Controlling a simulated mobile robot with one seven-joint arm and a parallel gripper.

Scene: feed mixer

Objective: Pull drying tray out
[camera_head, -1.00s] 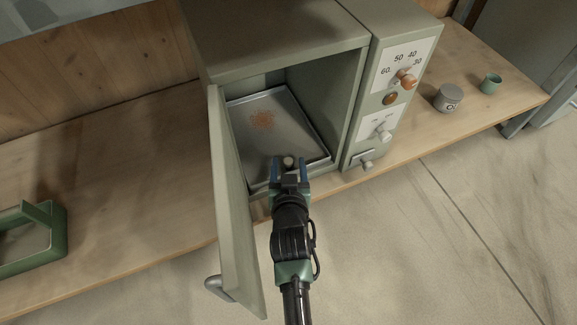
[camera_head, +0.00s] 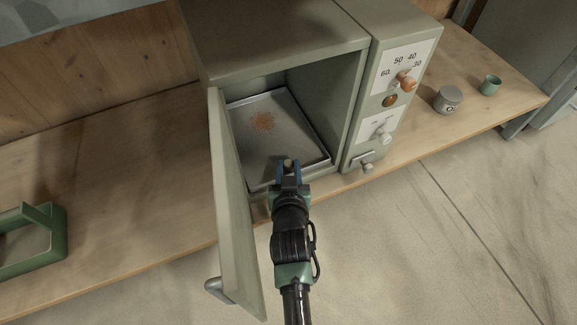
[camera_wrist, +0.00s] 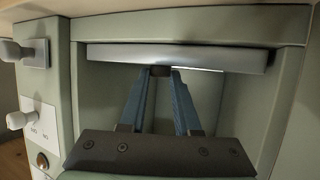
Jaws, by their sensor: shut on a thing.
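The drying tray (camera_head: 276,138) is a flat grey metal tray with a low rim and a patch of orange-brown grains on it. It lies inside the green oven box (camera_head: 290,45), whose door (camera_head: 232,200) stands open on the left. My gripper (camera_head: 289,166) is at the tray's front edge, with its fingers shut on a small knob there. In the wrist view the tray's front edge (camera_wrist: 180,57) spans the opening, and my blue fingers (camera_wrist: 161,75) meet at the dark knob under it. The fingers hide most of the knob.
The control panel (camera_head: 390,110) with knobs is right of the opening. A grey tin (camera_head: 448,99) and a green cup (camera_head: 490,85) stand on the wooden bench further right. A green carrier (camera_head: 35,240) sits at the far left. Floor in front is clear.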

